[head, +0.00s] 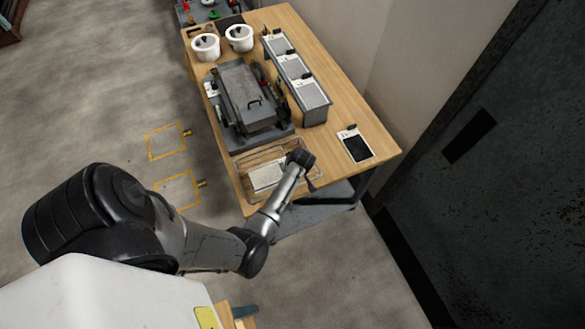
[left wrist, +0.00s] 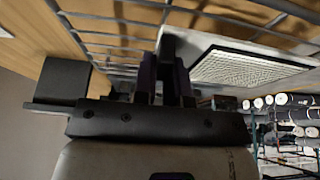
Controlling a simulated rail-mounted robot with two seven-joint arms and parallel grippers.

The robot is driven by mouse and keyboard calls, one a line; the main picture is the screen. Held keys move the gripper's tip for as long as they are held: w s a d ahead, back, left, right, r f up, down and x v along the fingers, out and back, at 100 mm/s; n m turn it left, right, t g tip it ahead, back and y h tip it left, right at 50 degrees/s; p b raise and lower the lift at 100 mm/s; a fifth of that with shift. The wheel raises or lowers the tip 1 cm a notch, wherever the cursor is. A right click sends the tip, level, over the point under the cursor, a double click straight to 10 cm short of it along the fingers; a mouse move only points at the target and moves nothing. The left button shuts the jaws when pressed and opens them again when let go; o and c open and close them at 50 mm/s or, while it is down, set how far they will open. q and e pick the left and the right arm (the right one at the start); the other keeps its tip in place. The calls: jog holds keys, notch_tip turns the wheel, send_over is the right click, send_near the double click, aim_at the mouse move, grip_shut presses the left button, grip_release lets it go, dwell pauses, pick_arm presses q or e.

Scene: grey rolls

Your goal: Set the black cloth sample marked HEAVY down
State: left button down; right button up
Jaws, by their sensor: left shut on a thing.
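My left gripper (head: 299,160) is over the right part of a wire rack at the table's near end. In the left wrist view its fingers (left wrist: 166,65) are shut on the grip of a white-framed sample (left wrist: 254,68). The sample's woven face looks pale grey with a dark border. In the head view a pale sample (head: 266,176) shows at the rack, just left of the gripper. I cannot tell whether it touches the wires (left wrist: 120,18). A sample with a black face (head: 357,148) lies flat on the table to the right. No HEAVY marking is readable. My right gripper is out of view.
A grey machine (head: 248,98) stands behind the rack. A long grey stand (head: 316,112) with several samples is to its right. Two white pots (head: 206,47) are at the back. Bare wood (head: 350,100) lies beside the stand. The wall is close on the right.

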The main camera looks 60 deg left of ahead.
pick_arm(q)
jog(key=shift+f, duration=0.65)
jog(key=shift+f, duration=0.1)
jog(key=shift+f, duration=0.1)
jog(key=c, duration=1.2)
grip_release()
jog(key=shift+o, duration=0.2)
